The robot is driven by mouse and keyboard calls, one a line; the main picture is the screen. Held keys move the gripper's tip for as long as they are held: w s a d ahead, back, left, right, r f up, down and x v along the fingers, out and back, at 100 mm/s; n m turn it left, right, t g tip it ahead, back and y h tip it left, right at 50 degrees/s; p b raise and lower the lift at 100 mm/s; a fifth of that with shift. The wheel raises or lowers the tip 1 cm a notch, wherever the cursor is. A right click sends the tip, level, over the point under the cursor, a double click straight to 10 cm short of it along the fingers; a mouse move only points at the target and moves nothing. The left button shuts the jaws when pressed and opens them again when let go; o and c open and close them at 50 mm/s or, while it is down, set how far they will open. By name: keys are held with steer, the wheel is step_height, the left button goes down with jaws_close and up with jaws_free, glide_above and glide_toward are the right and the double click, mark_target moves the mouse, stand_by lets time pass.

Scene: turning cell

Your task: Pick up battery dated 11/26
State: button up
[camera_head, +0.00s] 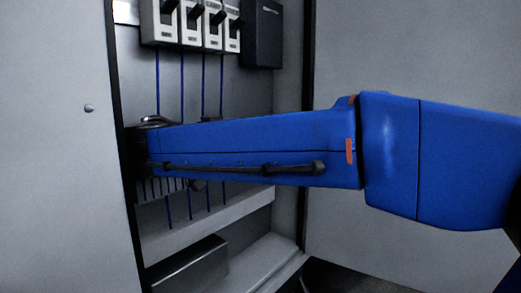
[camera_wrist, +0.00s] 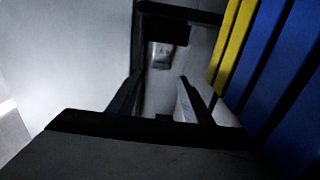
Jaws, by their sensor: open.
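No battery with a readable 11/26 date shows in either view. My gripper (camera_wrist: 160,78) is open in the wrist view, its two dark fingers apart with nothing held between them. Beyond the fingers is a small grey block (camera_wrist: 161,56) under a dark top; I cannot tell what it is. A pale marked surface (camera_wrist: 186,104) lies by the right finger, too blurred to read. In the head view my blue arm reaches leftward into an open cabinet (camera_head: 255,95), and the gripper end is mostly hidden by the arm and the cabinet's edge.
Several white switches (camera_head: 190,25) and a dark box (camera_head: 262,33) are at the cabinet's top, with blue wires (camera_head: 183,85) below. A ledge (camera_head: 215,222) and a metal box (camera_head: 188,266) sit lower. Yellow (camera_wrist: 230,45) and blue (camera_wrist: 262,60) strips are close on the gripper's right.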

step_height(320, 180, down, 4)
steer(key=shift+f, duration=0.2)
steer(key=shift+w+d+r, duration=0.1)
steer(key=shift+w+d, duration=0.25)
steer(key=shift+w, duration=0.05)
steer(key=shift+x, duration=3.25)
jaws_close()
